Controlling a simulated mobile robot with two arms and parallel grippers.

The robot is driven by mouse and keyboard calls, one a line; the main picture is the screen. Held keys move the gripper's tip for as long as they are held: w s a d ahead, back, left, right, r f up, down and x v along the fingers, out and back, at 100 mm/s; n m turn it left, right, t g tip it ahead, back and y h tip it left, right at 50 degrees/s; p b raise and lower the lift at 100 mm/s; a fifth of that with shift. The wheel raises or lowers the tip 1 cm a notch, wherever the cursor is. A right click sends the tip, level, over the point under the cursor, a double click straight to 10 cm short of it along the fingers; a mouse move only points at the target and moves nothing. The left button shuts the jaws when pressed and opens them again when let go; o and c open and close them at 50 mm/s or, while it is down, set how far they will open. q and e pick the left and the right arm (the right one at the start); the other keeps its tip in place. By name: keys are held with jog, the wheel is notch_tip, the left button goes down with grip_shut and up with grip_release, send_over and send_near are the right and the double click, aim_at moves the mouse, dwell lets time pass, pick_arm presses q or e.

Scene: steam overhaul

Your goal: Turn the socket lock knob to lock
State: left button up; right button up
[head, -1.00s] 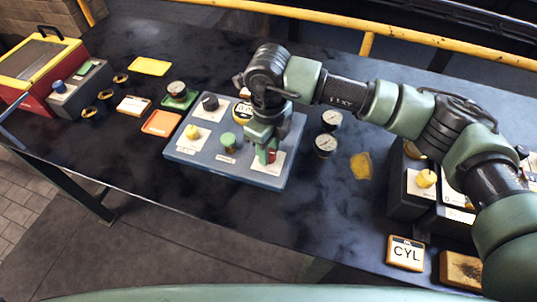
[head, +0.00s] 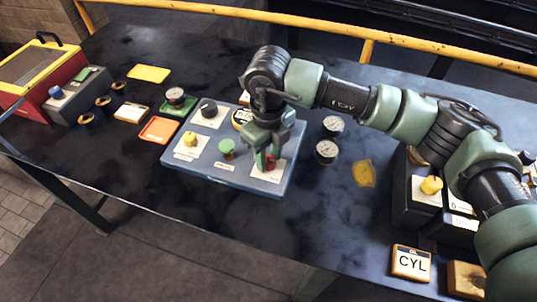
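A blue-grey panel (head: 205,176) lies on the dark table and carries several knobs on white plates. A red knob (head: 271,160) is at its front right corner, mostly hidden by my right gripper. My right gripper (head: 266,163) points down at this red knob, with its green fingertips right at it; I cannot tell whether they are closed on it. A green knob (head: 227,147), a yellow knob (head: 190,139) and a black knob (head: 209,107) stand on the same panel. The labels are too small to read, so I cannot tell which is the socket lock knob. My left gripper is not in view.
Two gauges (head: 326,151) and a yellow pad (head: 363,173) lie right of the panel. A green-based gauge (head: 176,97), an orange tray (head: 159,130) and a red-yellow box (head: 43,75) are left. A CYL sign (head: 411,263) is at front right.

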aim_at(269, 159)
jog(key=shift+o, duration=1.1)
notch_tip(269, 159, up, 8)
jog(key=shift+f+b, duration=0.1)
jog(key=shift+b, duration=0.75)
